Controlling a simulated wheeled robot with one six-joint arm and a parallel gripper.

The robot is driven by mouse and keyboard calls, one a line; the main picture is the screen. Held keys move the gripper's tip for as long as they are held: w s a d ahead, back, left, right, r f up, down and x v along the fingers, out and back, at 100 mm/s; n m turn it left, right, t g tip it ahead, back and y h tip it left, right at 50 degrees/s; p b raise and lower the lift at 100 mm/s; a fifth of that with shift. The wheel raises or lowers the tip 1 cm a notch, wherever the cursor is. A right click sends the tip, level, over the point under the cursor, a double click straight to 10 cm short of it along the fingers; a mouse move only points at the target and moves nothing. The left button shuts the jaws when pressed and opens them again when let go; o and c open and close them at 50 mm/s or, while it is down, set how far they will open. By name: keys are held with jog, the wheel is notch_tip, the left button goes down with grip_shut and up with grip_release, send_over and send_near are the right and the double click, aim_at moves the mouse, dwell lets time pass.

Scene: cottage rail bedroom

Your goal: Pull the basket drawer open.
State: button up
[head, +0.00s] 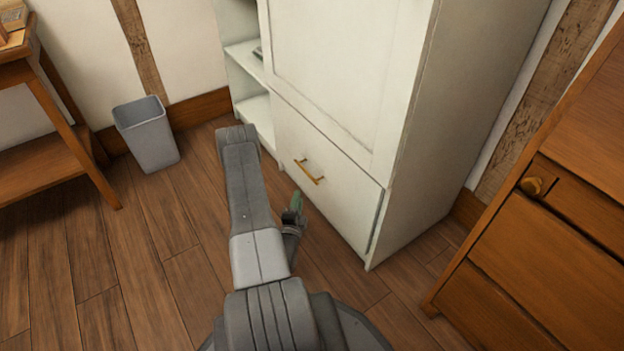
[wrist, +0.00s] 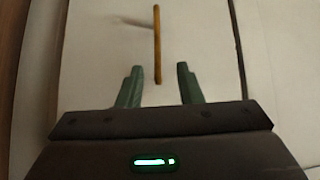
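The drawer (head: 333,193) is the white bottom front of the tall white cabinet, with a brass bar handle (head: 309,172). Its front looks flush or nearly so with the cabinet. No basket shows. My gripper (head: 295,203) is low in front of the drawer, below and left of the handle in the head view, partly hidden by my arm. In the wrist view, my gripper (wrist: 159,85) is open, with its two green fingers apart. The handle (wrist: 157,45) runs lengthwise there, its near end between the fingertips in the picture. I cannot tell if they touch.
A grey bin (head: 147,135) stands left by the wall, next to a wooden table (head: 45,165). A wooden dresser (head: 545,240) with a round knob is at the right. Open shelves (head: 250,60) are on the cabinet's left. The wooden floor before the drawer is clear apart from my arm.

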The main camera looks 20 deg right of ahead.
aim_at(306, 171)
jog(key=b+x, duration=0.1)
jog(key=x, duration=0.3)
jog(key=b+x, duration=0.1)
jog(key=x, duration=0.3)
jog(key=b+x, duration=0.2)
jog(key=x, duration=0.3)
jog(key=shift+d+f, duration=0.25)
jog(key=shift+d, duration=0.15)
grip_shut()
